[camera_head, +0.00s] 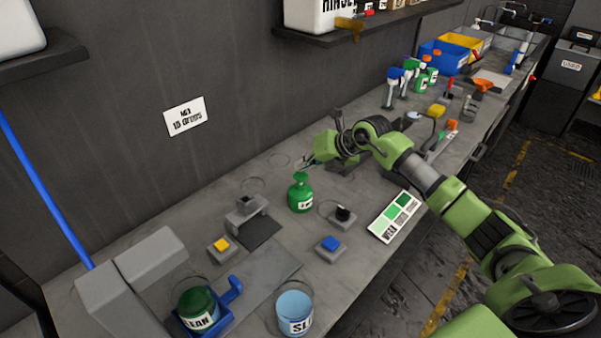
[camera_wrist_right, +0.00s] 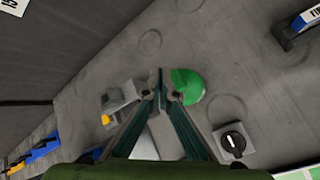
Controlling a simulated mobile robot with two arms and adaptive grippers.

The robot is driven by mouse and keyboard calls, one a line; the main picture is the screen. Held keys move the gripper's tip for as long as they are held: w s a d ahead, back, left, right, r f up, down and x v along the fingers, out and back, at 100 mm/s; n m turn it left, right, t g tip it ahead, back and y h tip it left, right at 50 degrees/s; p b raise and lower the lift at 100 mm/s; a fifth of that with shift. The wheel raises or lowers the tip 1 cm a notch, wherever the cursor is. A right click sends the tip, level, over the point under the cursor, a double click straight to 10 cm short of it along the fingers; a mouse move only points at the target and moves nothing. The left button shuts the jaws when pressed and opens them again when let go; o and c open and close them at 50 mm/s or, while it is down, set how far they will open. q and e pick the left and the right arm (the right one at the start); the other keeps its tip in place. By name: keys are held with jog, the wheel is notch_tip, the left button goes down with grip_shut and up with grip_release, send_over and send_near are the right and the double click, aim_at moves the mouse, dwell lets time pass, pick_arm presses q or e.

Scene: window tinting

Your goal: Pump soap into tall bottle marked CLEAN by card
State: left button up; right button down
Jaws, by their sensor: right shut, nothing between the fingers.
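A green container (camera_head: 197,308) whose visible lettering reads "LEAN" sits in a blue holder at the lower left. A light blue container (camera_head: 294,312) with lettering starting "SL" stands to its right. A green bottle (camera_head: 300,192) with a narrow neck and a small unreadable label stands mid-bench; its green top also shows in the right wrist view (camera_wrist_right: 189,87). My right gripper (camera_head: 308,162) is shut and empty, just behind and above the green bottle. My left gripper is not in view.
A yellow-button block (camera_head: 220,246), a blue-button block (camera_head: 330,246), a black knob (camera_head: 343,214) and a small grey stand (camera_head: 245,210) surround the bottle. A green swatch card (camera_head: 395,215) lies near the front edge. Spray bottles (camera_head: 391,88) and bins stand farther right.

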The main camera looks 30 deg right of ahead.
aim_at(303, 175)
jog(key=shift+r+p, duration=1.7)
jog(key=shift+r, duration=0.9)
jog(key=shift+f, duration=0.1)
